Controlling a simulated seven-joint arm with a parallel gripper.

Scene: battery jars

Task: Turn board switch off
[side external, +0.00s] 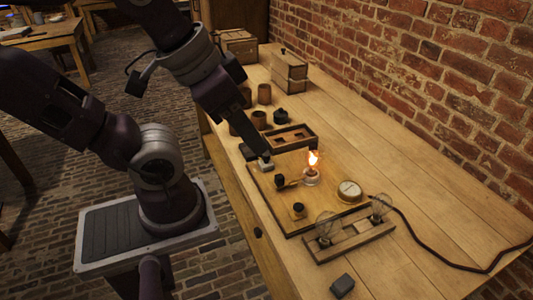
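The wooden board (330,207) lies flat on the bench. A lit bulb (312,163) glows orange on it, on a pale round base. A round pale-faced meter (349,191) sits to the bulb's right. Small dark fittings stand on the board, one (281,182) left of the bulb and a black knob (298,208) nearer the front edge. A small light-grey block with a dark top (265,164) is at the board's back left corner. I cannot tell which fitting is the switch. My gripper (264,153) points down just above the grey block; its fingers are too dark and small to read.
A divided wooden tray (290,138) lies behind the board. Brown jars (264,94) and wooden boxes (290,72) stand farther back. A wooden rack (350,240) with glass bulbs is in front, a dark block (342,286) nearer. A cable (440,258) runs right. A brick wall borders the bench.

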